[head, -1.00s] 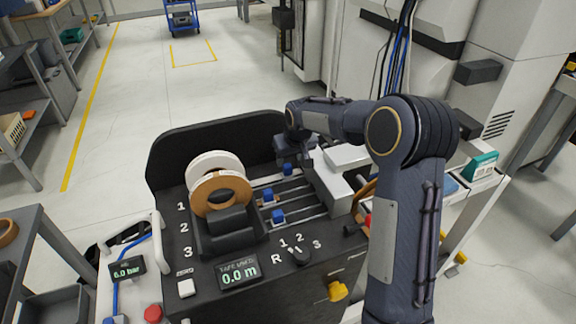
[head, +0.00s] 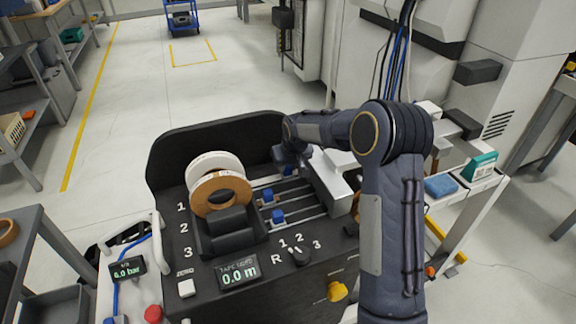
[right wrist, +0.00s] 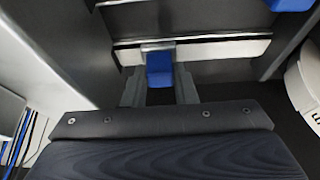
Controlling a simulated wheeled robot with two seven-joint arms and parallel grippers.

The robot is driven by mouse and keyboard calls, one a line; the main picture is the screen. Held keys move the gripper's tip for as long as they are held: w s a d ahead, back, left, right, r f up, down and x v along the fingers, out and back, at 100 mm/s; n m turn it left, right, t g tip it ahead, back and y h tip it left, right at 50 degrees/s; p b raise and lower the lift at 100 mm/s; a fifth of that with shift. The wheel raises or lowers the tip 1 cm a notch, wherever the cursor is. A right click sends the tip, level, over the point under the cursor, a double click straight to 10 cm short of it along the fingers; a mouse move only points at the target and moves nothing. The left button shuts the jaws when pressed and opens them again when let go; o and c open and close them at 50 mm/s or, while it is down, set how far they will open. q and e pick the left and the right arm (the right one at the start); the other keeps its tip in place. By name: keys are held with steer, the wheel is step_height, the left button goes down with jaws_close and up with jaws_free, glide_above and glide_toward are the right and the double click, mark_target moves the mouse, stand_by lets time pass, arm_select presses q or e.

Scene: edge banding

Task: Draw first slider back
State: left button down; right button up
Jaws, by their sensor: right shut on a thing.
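The machine has three parallel slider rails beside the tape rolls, with rows numbered 1, 2 and 3. The first slider's blue knob (head: 288,170) is on the farthest rail, partly hidden by my right gripper (head: 288,161). In the right wrist view, this blue knob (right wrist: 158,68) sits between the two fingers of my right gripper (right wrist: 158,88), which is shut on it. The second blue slider (head: 268,195) and third blue slider (head: 278,216) stand free on the nearer rails. My left gripper is not in view.
White and brown tape rolls (head: 219,187) stand left of the rails. A light grey block (head: 332,184) lies across the rails' right side. The display (head: 238,271) reads 0.0 m. A rotary selector (head: 300,256) and yellow knob (head: 338,291) are at the front.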

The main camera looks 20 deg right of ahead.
steer(key=shift+w+a+b, duration=0.15)
steer(key=shift+a+b, duration=0.25)
steer(key=shift+a, duration=2)
jaws_close()
steer(key=o, duration=1)
jaws_free()
steer(key=v, duration=0.7)
steer(key=shift+r, duration=0.4)
steer(key=shift+d, duration=0.1)
steer(key=shift+c, duration=0.5)
